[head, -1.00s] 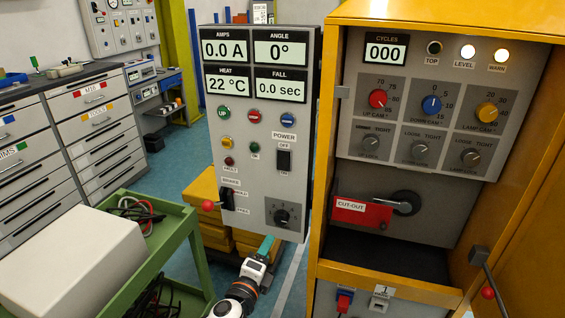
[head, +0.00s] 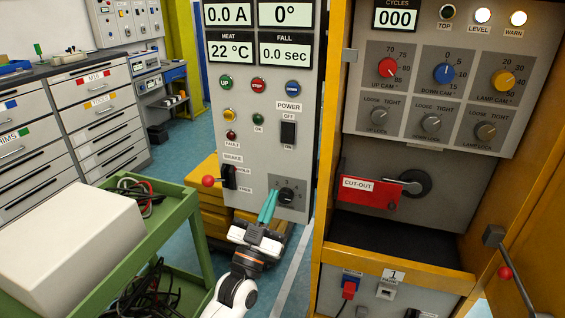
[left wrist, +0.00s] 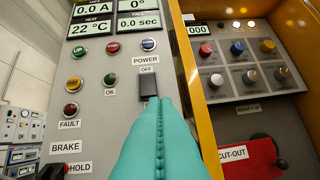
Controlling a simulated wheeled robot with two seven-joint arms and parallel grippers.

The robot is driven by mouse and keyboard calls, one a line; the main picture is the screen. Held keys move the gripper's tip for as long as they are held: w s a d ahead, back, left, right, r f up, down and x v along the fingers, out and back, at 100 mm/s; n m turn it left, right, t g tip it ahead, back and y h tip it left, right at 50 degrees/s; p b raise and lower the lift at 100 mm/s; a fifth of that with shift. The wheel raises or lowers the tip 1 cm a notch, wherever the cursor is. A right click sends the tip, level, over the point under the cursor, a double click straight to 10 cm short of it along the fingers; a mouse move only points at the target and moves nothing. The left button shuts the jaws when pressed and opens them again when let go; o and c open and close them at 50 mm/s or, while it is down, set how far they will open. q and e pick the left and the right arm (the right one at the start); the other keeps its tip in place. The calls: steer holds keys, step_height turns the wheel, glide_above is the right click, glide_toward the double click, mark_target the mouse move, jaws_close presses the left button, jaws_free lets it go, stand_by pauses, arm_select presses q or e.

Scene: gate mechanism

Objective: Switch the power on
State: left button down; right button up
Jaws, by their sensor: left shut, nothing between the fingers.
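The black POWER rocker switch (head: 288,133) is on the grey control panel (head: 262,190), with an OFF label above it and an ON label below. My left gripper (head: 268,207) has teal fingers, shut and empty. In the head view it is below the switch, in front of the panel beside the rotary knob (head: 287,195). In the left wrist view the shut fingers (left wrist: 155,105) point up at the switch; I cannot tell whether they touch it. My right gripper is not in view.
A brake lever with a red knob (head: 208,182) sticks out at the panel's lower left. The yellow cabinet (head: 330,150) stands close on the right, with a red CUT-OUT flag (head: 370,193). A green cart (head: 180,215) with a white box is at the left.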

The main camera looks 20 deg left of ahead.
arm_select(q)
steer(key=n+y, duration=0.1)
steer(key=a+n+y, duration=0.1)
steer(key=shift+s+a+r+n+t, duration=0.2)
steer(key=shift+a+r+n+t, duration=0.1)
steer(key=shift+n+t, duration=0.1)
steer(key=p, duration=0.2)
glide_toward(287, 137)
step_height(287, 137, up, 4)
steer(key=w, duration=0.4)
steer(key=shift+d+f+b, duration=0.1)
steer(key=shift+f+b, duration=0.05)
steer(key=shift+b, duration=0.2)
steer(key=shift+w+f, duration=0.1)
steer(key=shift+w, duration=0.25)
